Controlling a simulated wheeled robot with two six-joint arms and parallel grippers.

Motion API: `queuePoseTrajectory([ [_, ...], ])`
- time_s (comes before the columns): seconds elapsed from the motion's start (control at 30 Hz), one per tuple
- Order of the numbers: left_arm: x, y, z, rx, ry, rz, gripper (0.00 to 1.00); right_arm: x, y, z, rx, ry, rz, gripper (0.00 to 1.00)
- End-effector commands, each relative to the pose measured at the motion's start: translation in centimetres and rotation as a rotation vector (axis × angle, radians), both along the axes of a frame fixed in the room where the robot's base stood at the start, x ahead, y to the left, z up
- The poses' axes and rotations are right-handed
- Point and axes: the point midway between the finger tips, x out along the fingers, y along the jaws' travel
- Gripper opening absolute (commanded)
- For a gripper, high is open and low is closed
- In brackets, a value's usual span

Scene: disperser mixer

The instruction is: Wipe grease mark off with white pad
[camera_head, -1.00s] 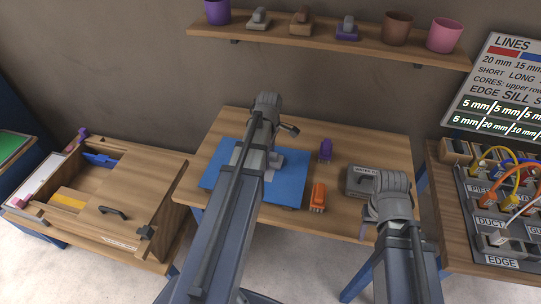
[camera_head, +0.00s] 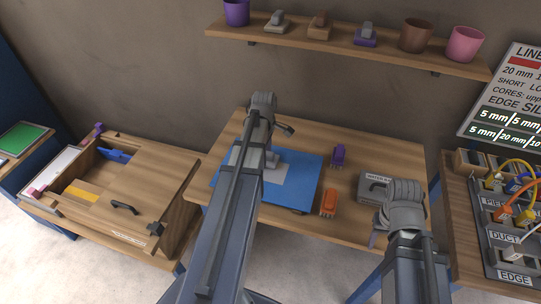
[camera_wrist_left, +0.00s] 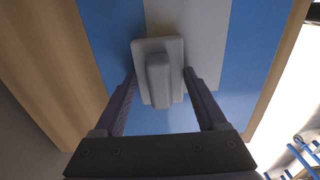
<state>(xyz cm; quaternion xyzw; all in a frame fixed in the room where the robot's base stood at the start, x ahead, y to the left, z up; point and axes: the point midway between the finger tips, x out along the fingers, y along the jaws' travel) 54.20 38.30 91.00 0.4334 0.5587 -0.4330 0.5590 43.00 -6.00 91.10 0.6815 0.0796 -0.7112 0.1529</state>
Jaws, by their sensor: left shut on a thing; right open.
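The white pad (camera_wrist_left: 158,72), a pale block with a raised grip, is between the fingers of my left gripper (camera_wrist_left: 158,88) in the left wrist view. The gripper is shut on it, over a light grey sheet (camera_wrist_left: 205,35) on a blue mat (camera_wrist_left: 110,25). In the head view my left arm hides most of the pad; the sheet (camera_head: 273,176) and mat (camera_head: 305,178) show around it. I cannot make out a grease mark. My right gripper (camera_head: 377,236) is open and empty, near the table's front right.
An orange tool (camera_head: 329,201) and a purple item (camera_head: 338,155) stand right of the mat. A grey labelled case (camera_head: 373,186) is beside my right wrist. A wooden box (camera_head: 135,190) stands left. A shelf (camera_head: 300,40) with cups runs above. The table's back right is clear.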

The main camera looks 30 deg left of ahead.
Motion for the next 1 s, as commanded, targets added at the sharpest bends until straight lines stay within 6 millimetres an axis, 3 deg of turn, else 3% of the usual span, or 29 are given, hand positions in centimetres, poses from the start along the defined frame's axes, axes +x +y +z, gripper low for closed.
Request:
queuePoseTrajectory([
  [0.2,-0.4,1.5,-0.1,0.000,0.000,0.001,0.30,0.0,0.0,-0.1,0.000,0.000,0.000,0.50],
  [0.53,-0.4,1.5,0.1,0.001,0.000,0.000,0.30,0.0,0.0,0.1,0.000,0.000,0.000,0.50],
  [1.0,0.4,-1.7,-0.2,-0.001,0.000,-0.003,0.30,0.0,0.0,-0.2,0.000,0.000,0.000,0.50],
])
